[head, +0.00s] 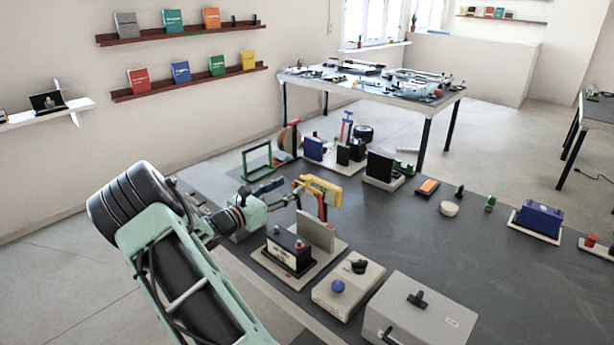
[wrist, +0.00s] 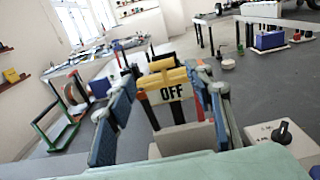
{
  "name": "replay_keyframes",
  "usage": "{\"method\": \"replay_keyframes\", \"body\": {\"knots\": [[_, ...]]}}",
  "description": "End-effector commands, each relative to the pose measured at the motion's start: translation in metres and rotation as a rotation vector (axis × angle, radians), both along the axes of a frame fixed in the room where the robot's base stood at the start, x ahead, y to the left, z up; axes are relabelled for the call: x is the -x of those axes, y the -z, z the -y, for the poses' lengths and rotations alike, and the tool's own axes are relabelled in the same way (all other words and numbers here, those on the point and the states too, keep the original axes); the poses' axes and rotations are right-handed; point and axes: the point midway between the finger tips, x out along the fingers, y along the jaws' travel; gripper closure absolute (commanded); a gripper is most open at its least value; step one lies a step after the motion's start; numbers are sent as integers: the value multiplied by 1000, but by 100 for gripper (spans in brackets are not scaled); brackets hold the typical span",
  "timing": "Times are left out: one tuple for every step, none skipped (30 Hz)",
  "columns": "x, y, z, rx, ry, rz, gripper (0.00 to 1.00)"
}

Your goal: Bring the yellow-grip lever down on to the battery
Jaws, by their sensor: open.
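The lever's yellow grip (head: 320,190) stands raised above a base with an upright grey plate (head: 317,232). In the wrist view the yellow grip (wrist: 163,79) shows with an OFF label below it. My gripper (head: 283,192) is open just left of the grip in the head view. In the wrist view my gripper's (wrist: 160,82) blue-padded fingers stand on either side of the grip; I cannot tell whether they touch it.
A beige box with a blue knob (head: 338,287) and a grey case (head: 420,312) stand at the near right. A green frame (head: 257,162) and blue block (head: 313,149) stand behind. A blue battery (head: 540,218) sits far right. The dark tabletop (head: 430,235) is clear between.

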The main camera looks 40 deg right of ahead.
Motion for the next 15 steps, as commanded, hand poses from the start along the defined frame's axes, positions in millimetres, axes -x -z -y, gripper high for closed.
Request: {"method": "replay_keyframes", "body": {"knots": [[1,-2,11,0,5,-1,52],[1,-2,17,1,6,-1,52],[0,-2,25,1,5,0,52],[-1,-2,31,0,5,-1,52],[-1,-2,37,0,6,0,52],[-2,-2,45,0,5,0,52],[-2,-2,50,0,6,0,52],[-3,-2,55,0,5,0,52],[-3,-2,62,-1,5,0,52],[-4,-2,66,-1,5,0,52],[-4,-1,70,-1,4,1,52],[-5,-1,75,-1,4,1,52],[-5,-1,78,-1,5,1,52],[-6,-1,81,-1,4,1,52],[-6,-1,83,-1,3,1,52]]}}
